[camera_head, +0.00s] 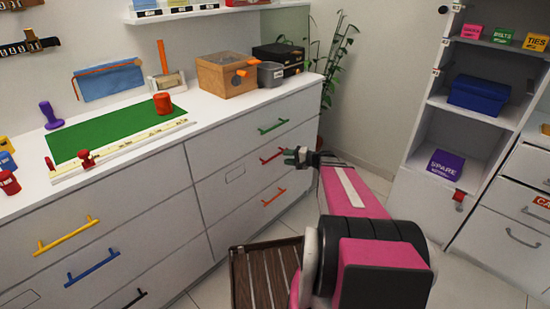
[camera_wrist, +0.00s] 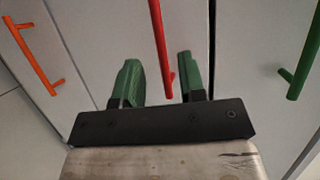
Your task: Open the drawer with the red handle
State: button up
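The red handle (camera_head: 272,155) is on the middle drawer in the right column of the white dresser, and that drawer front (camera_head: 236,174) looks flush and shut. My gripper (camera_head: 299,156) is just to the right of the red handle, close to the dresser front. In the wrist view, my gripper (camera_wrist: 159,65) is open, with its two green fingers apart. The red handle (camera_wrist: 160,42) runs between the fingers in that view and touches neither visibly. I cannot tell how deep the fingers reach around it.
A green handle (camera_head: 273,127) is above and an orange handle (camera_head: 273,197) below. Yellow (camera_head: 67,235) and blue (camera_head: 92,268) handles are on the left column. A brown slatted crate (camera_head: 265,280) stands below. A shelf unit (camera_head: 425,160) stands right; floor between is partly free.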

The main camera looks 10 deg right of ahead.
aim_at(275, 157)
jog(key=x, duration=0.6)
jog(key=shift+w+a+f, duration=0.1)
jog(key=shift+w+a, duration=0.1)
jog(key=shift+a, duration=0.05)
jog(key=shift+c, duration=0.3)
grip_shut()
